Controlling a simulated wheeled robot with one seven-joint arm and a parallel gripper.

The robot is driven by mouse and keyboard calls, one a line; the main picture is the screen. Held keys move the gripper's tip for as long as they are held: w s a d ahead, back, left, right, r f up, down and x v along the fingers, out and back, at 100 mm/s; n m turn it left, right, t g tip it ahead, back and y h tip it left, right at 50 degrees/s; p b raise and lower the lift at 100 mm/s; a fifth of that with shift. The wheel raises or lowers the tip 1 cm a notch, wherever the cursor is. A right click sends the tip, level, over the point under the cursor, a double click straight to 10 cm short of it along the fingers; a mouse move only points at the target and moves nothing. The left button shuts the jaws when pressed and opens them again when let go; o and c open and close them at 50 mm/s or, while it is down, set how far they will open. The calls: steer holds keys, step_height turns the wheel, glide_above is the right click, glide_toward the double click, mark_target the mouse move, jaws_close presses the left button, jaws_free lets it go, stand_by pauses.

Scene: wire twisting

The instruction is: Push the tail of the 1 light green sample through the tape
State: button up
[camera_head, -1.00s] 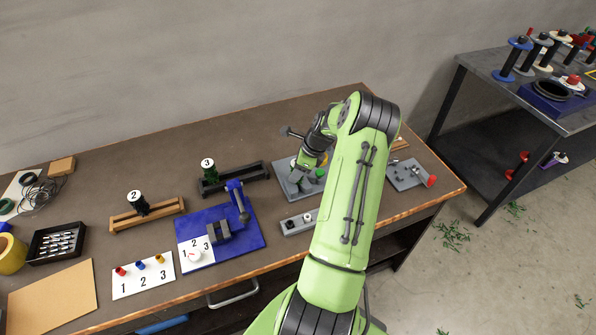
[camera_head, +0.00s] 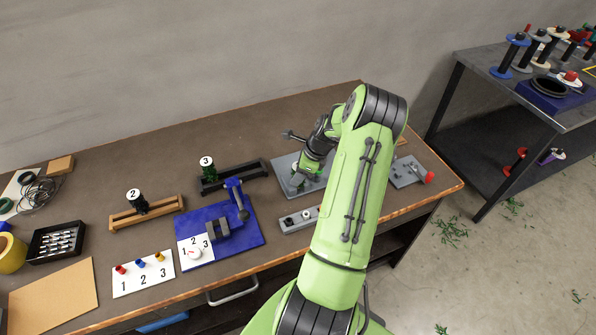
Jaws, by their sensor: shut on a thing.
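My gripper (camera_head: 308,172) is at the grey plate (camera_head: 285,163) at the back right of the bench, just left of my raised forearm. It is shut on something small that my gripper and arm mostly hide.
A blue fixture (camera_head: 250,238) with a dial stands left of my arm. Spool holders marked 2 (camera_head: 170,207) and 3 (camera_head: 257,168) lie further left. A small grey block (camera_head: 290,226) is in front of the plate. A grey plate with a red knob (camera_head: 429,177) is at right.

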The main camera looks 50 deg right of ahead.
mark_target(295, 165)
steer(key=shift+r+p, duration=2.35)
steer(key=shift+r, duration=0.6)
